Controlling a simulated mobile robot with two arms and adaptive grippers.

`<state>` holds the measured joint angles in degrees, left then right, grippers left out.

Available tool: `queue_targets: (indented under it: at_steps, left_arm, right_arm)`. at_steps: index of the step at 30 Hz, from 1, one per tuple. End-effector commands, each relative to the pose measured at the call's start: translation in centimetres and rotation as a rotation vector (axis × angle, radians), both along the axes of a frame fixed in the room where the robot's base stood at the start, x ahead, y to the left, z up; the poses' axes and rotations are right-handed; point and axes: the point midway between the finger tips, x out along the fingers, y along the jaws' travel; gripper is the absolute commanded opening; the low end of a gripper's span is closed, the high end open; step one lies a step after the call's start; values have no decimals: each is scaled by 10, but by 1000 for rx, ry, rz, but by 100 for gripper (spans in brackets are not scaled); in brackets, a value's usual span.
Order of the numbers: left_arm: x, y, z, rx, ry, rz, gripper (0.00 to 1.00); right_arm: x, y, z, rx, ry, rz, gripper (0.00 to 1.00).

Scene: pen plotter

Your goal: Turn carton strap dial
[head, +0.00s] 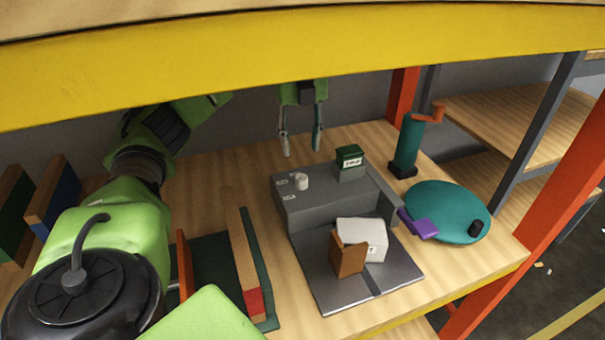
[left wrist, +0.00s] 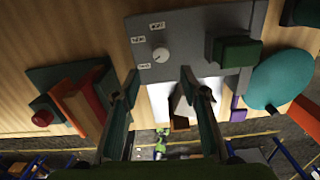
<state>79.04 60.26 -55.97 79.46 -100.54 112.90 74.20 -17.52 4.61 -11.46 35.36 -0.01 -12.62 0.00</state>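A grey strapping machine (head: 330,202) stands on the wooden shelf. Its dial, a small white round knob (head: 301,181), sits on the top face near the left end, with small white labels around it. The knob also shows in the left wrist view (left wrist: 160,54), with its pointer mark too small to read. My left gripper (head: 302,152) hangs above and behind the machine, open and empty, its fingers apart and clear of the knob. In the left wrist view the fingertips (left wrist: 159,77) are spread below the knob in the picture. My right gripper is not in view.
A white carton (head: 362,238) with a brown flap sits on the machine's front plate. A green box (head: 350,156) rises beside the dial. A teal disc (head: 450,208) and a crank post (head: 407,146) stand right. A yellow beam (head: 300,50) crosses above.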

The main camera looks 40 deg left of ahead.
Motion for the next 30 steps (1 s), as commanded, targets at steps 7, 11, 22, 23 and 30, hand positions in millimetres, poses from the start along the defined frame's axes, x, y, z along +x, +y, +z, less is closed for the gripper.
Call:
queue_targets:
  at_steps: [7,11,22,23,30]
  left_arm:
    - [-1,0,-53,0,4,1,40]
    - [-1,0,-73,0,2,0,40]
    - [0,0,-93,-1,-1,1,40]
    - [0,0,-93,-1,-1,0,40]
    - [0,0,-93,-1,-1,1,9]
  right_arm:
    - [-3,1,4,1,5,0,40]
    - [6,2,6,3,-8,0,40]
    - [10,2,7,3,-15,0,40]
    - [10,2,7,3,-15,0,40]
    - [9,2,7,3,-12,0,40]
